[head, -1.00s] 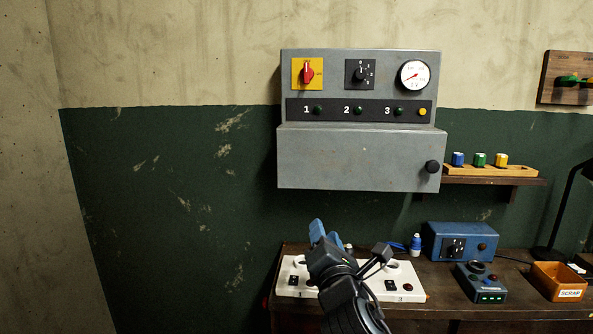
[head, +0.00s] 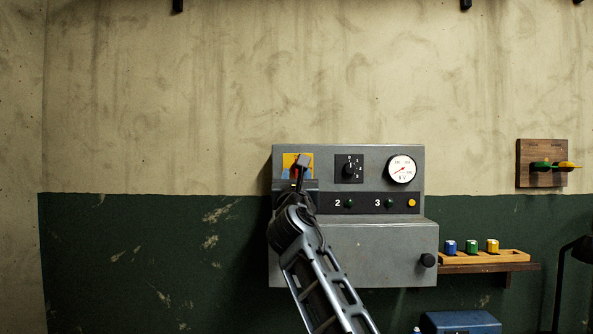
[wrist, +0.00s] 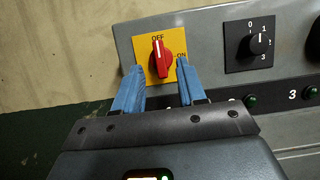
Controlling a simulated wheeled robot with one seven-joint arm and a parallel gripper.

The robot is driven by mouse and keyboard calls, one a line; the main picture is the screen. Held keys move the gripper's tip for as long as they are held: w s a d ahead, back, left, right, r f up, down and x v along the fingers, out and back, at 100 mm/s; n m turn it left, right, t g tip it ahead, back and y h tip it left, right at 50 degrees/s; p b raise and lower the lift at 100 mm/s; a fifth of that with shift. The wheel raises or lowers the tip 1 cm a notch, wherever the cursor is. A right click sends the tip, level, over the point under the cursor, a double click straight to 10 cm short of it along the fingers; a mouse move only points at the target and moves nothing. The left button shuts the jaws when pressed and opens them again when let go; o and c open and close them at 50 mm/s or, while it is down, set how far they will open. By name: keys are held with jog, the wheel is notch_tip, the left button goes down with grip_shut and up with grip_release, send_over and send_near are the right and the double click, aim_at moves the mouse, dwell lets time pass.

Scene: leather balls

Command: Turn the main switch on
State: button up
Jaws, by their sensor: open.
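The main switch is a red rotary knob (wrist: 162,58) on a yellow plate (wrist: 147,47) marked OFF at the top and ON at the right. Its white pointer line points up, at OFF. In the head view only part of the yellow plate (head: 289,158) shows behind my arm. My gripper (wrist: 160,68) is open in the wrist view. Its two blue fingers stand apart on the left and right of the knob, with tips near the plate. A gap shows between each finger and the knob; I cannot tell how far the tips are from the panel.
The grey cabinet (head: 355,252) also has a black rotary selector (head: 349,169), a round gauge (head: 402,169) and a row of numbered lamps. A shelf (head: 489,267) with coloured pieces is at right. The wall left of the cabinet is clear.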

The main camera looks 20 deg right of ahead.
aim_at(297, 171)
jog(key=shift+x, duration=2)
jog(key=c, duration=0.7)
jog(key=shift+o, duration=0.2)
